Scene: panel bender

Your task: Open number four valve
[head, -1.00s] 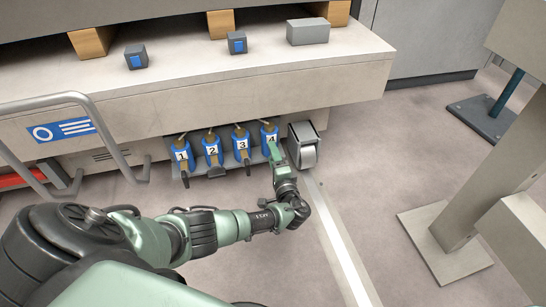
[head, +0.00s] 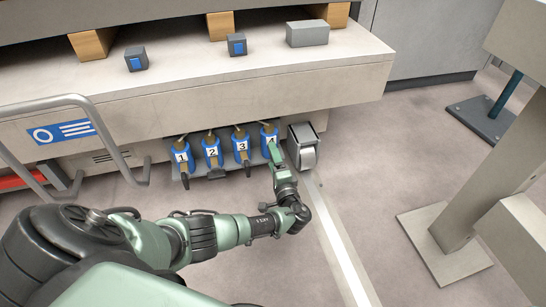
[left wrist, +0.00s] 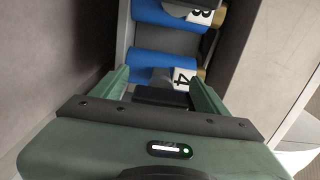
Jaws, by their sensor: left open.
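Several blue valves stand in a row under the front of the machine, labelled 1 to 4 in the head view. The number four valve (head: 268,133) is the rightmost. In the left wrist view the number four valve (left wrist: 165,67) lies ahead of my left gripper, with its dark handle (left wrist: 160,96) between the two green fingers. My left gripper (head: 274,152) is at the front of that valve; in the left wrist view the left gripper (left wrist: 158,85) is open, its fingers either side of the handle. Whether they touch it cannot be told. My right gripper is out of view.
The number three valve (head: 241,143) stands just left of number four. A grey metal box-like pedal (head: 304,148) is close on its right. The machine's ledge (head: 300,85) overhangs the valves. A bent tube rail (head: 110,140) stands at left. Open floor lies in front.

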